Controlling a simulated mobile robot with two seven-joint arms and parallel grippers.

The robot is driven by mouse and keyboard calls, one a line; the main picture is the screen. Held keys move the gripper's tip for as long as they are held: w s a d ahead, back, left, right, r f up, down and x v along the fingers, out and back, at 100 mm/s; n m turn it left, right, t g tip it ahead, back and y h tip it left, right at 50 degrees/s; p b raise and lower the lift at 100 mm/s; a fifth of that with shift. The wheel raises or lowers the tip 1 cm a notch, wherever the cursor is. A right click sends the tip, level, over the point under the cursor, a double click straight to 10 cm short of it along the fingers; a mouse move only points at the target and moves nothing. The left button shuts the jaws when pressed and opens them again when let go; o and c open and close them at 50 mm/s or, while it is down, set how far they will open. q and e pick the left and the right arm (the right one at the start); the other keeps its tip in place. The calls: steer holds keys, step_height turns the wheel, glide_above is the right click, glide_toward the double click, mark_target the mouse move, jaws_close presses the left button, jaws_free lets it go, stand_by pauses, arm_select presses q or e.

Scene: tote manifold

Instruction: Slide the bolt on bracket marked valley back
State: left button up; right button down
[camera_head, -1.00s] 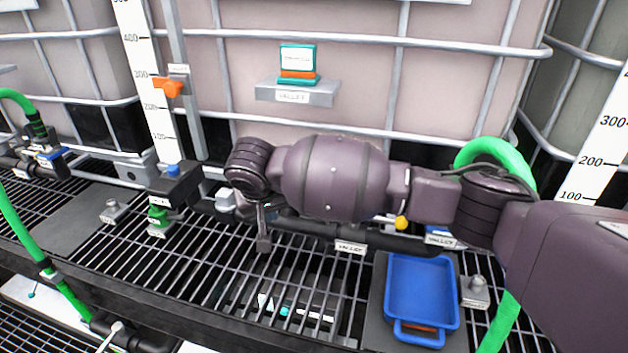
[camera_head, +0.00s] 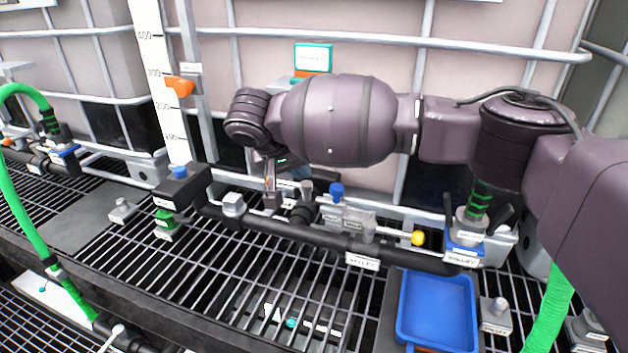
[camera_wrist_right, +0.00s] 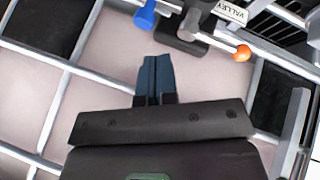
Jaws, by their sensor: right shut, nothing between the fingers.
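My right gripper (camera_head: 271,200) is shut and empty, pointing down, left of the bracket. Its fingers (camera_wrist_right: 156,65) are together in the wrist view. My left gripper is out of view.
A dark pipe (camera_head: 310,238) with a white label runs along the grating. A blue tray (camera_head: 437,310) lies at front right. A caged tank stands behind. An orange clamp (camera_head: 180,87) is on a post at left. A green hose (camera_head: 548,310) hangs at right.

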steer(key=b+x, duration=0.2)
steer(key=x, duration=0.7)
steer(key=shift+w+f, duration=0.15)
steer(key=shift+f, duration=0.2)
